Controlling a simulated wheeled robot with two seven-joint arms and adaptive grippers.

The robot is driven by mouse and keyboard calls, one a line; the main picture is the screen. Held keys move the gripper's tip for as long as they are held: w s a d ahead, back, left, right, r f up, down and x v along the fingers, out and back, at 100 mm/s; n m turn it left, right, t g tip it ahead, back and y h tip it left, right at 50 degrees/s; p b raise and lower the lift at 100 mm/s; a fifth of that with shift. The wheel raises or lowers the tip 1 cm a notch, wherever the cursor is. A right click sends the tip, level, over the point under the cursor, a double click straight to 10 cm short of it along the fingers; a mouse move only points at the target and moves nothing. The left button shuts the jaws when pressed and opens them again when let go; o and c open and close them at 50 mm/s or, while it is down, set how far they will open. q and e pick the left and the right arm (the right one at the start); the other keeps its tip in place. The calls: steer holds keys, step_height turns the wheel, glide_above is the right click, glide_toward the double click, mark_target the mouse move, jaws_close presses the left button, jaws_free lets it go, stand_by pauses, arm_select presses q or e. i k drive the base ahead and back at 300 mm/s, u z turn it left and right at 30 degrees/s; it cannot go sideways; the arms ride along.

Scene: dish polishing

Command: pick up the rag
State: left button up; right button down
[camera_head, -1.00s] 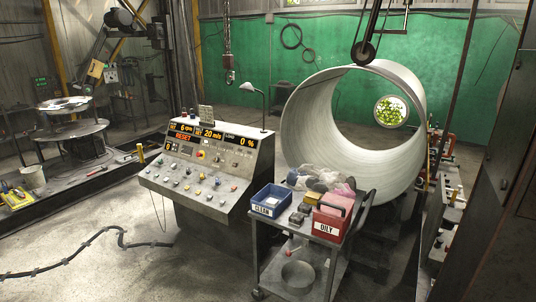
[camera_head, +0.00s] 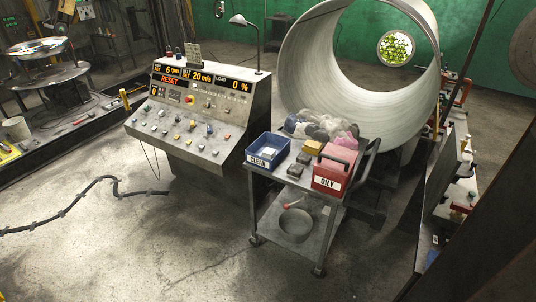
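A pile of crumpled grey, white and pinkish cloth (camera_head: 322,128) lies at the back of the cart (camera_head: 283,177) top; I cannot tell which piece is the task's rag. A blue bin (camera_head: 258,162) marked CLEAN stands at the cart's left and holds something whitish (camera_head: 268,152). A red box (camera_head: 328,182) marked OILY with a dark handle stands at the cart's front right. Neither of my grippers is in view.
Small grey and yellow blocks (camera_head: 312,147) sit between bin and box. A bowl (camera_head: 295,226) rests on the cart's lower shelf. A control console (camera_head: 190,125) stands left of the cart, a large metal cylinder (camera_head: 300,70) behind it. A cable (camera_head: 80,195) crosses open floor at left.

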mark_target(268, 152)
steer(key=u, duration=0.1)
steer(key=i, duration=1.8)
steer(key=u, duration=0.3)
